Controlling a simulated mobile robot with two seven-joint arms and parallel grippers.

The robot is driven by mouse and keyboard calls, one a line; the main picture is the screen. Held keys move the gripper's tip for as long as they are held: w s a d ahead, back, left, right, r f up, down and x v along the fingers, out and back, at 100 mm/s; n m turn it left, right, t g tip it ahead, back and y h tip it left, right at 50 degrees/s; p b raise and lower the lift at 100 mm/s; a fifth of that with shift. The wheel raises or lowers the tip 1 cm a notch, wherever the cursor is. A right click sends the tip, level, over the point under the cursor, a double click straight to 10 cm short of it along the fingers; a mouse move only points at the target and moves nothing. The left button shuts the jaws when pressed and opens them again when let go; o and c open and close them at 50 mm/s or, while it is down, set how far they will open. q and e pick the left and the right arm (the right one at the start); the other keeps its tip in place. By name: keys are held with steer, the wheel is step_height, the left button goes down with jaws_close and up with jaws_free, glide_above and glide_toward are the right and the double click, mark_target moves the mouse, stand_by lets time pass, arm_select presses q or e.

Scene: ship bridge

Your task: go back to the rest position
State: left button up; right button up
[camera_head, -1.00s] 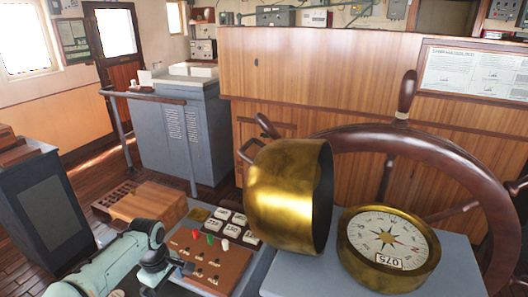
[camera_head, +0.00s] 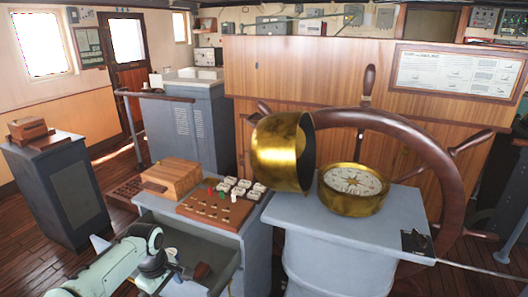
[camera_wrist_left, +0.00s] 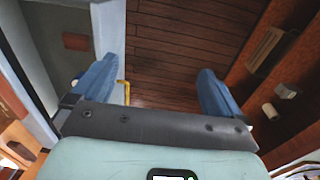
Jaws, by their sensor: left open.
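My left gripper (camera_head: 182,272) is at the lower left of the head view, in front of an open grey drawer (camera_head: 205,243) below the switch panel. In the left wrist view its two blue fingers stand wide apart (camera_wrist_left: 155,85), with plank floor showing between them and nothing held. A small brown piece (camera_head: 201,271) shows beside the gripper in the head view; I cannot tell what it is. My right gripper is not in view.
A brown panel with levers (camera_head: 215,207) and a wooden box (camera_head: 172,178) sit on the console. A compass (camera_head: 352,190) and its tilted brass cover (camera_head: 280,152) are on the grey stand (camera_head: 330,235), before the ship's wheel (camera_head: 425,150). Plank floor (camera_head: 30,225) is open at left.

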arm_select(q)
steer(key=s+d+f+m+g+h+b, duration=0.1)
steer(key=s+d+f+m+h, duration=0.2)
steer(key=f, duration=1)
steer(key=s+d+f+m, duration=0.2)
steer(key=s+d+f, duration=0.3)
steer(key=f, duration=0.8)
steer(key=s+d+f+m, duration=0.1)
steer(key=s+f, duration=0.3)
steer(key=s, duration=0.4)
steer(key=s+d+f+m, duration=0.2)
steer(key=s+f, duration=0.3)
steer(key=s, duration=0.4)
steer(key=s+d+f+m+b, duration=0.1)
steer(key=s+f, duration=0.3)
steer(key=s, duration=0.4)
steer(key=shift+s+d+f+g+h, duration=0.3)
steer(key=shift+s+d+f, duration=0.1)
steer(key=shift+d, duration=0.4)
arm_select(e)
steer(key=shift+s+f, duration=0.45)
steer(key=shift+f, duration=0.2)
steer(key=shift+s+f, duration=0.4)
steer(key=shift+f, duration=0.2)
arm_select(q)
steer(key=shift+w, duration=0.1)
